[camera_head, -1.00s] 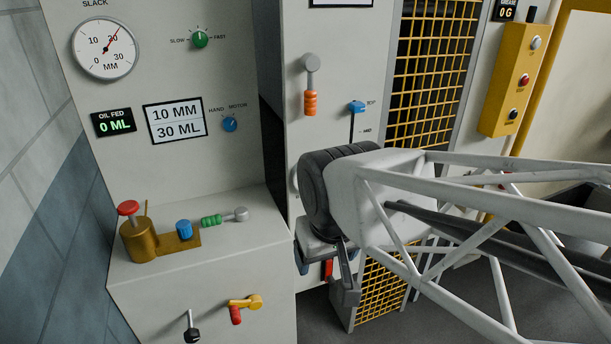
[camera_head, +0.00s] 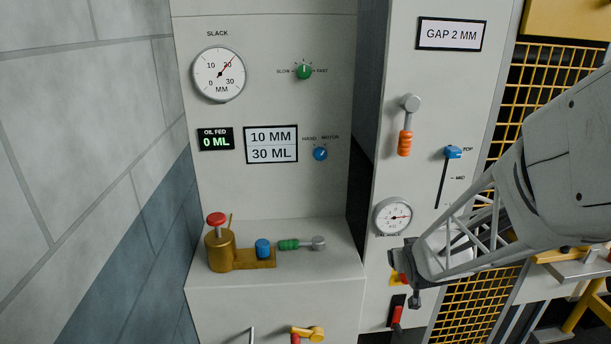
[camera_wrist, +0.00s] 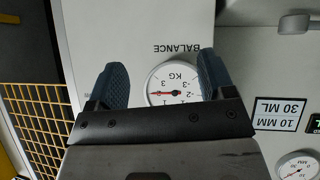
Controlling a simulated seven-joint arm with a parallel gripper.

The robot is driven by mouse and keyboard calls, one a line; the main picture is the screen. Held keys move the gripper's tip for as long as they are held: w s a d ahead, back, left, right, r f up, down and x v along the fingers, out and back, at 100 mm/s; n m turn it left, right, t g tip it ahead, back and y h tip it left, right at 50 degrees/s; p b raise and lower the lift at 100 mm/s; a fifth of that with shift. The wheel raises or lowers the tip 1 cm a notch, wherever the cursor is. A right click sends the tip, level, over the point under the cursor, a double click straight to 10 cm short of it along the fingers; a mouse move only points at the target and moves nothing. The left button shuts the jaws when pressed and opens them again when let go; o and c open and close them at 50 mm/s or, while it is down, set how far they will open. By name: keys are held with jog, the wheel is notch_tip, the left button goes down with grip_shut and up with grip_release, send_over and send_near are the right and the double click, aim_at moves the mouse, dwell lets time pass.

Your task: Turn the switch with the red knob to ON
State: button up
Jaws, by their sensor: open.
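A red-handled lever (camera_head: 397,318) sits in a black slot low on the right-hand panel, just below my gripper in the head view. No ON label is readable beside it. Another red knob (camera_head: 216,219) caps the brass pump on the left ledge. A third red handle (camera_head: 295,339) hangs from a yellow lever at the bottom edge, partly cut off. My gripper (camera_head: 402,280) is in front of the right-hand panel, below the balance dial (camera_head: 393,216). In the wrist view, its two blue fingers (camera_wrist: 161,65) are apart with nothing held, and the dial (camera_wrist: 172,88) shows between them.
An orange-handled lever (camera_head: 405,143) and a blue slider (camera_head: 453,152) are higher on the right panel. A blue knob (camera_head: 320,154) and a green knob (camera_head: 304,72) are on the left panel. A yellow mesh guard (camera_head: 540,95) stands at right.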

jog(key=w+d+f+t, duration=0.4)
jog(key=d+f, duration=0.1)
jog(key=f, duration=0.5)
jog(key=t+y, duration=0.2)
jog(key=t, duration=0.2)
send_near(409, 279)
jog(key=shift+w+r, duration=0.15)
jog(key=shift+w, duration=0.9)
jog(key=shift+w, duration=0.1)
jog(key=shift+w, duration=3.85)
jog(key=c, duration=0.9)
